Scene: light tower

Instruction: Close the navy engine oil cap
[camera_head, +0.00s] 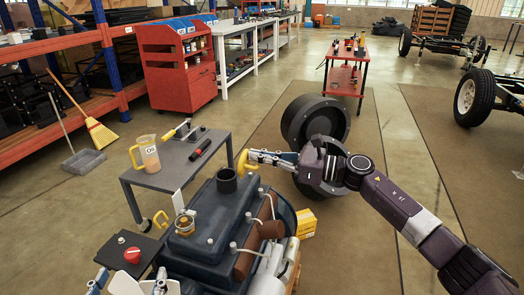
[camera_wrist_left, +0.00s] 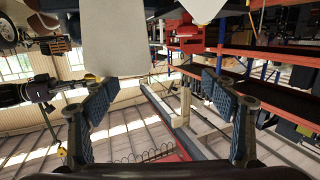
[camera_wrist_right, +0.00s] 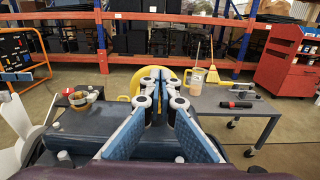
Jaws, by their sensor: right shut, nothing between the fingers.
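The navy engine (camera_head: 208,207) fills the lower middle of the head view. A dark round neck (camera_head: 227,178) stands on its top; I cannot tell whether it takes the oil cap. A brass-coloured round fitting (camera_head: 185,224) sits nearer the front, and it also shows in the right wrist view (camera_wrist_right: 82,98). I cannot make out a navy cap for certain. My right gripper (camera_head: 250,158) is shut and empty above the engine's far side, with a yellow rounded part (camera_head: 242,164) at its fingertips. My left gripper (camera_head: 128,284) is open, low at the engine's near left; its wrist view (camera_wrist_left: 160,110) shows the fingers apart.
A grey table (camera_head: 165,178) behind the engine holds an oil jug (camera_head: 147,155) and tools. A red knob (camera_head: 132,255) sits on a dark plate at left. A yellow box (camera_head: 306,223) and a large dark wheel (camera_head: 312,125) stand right of the engine.

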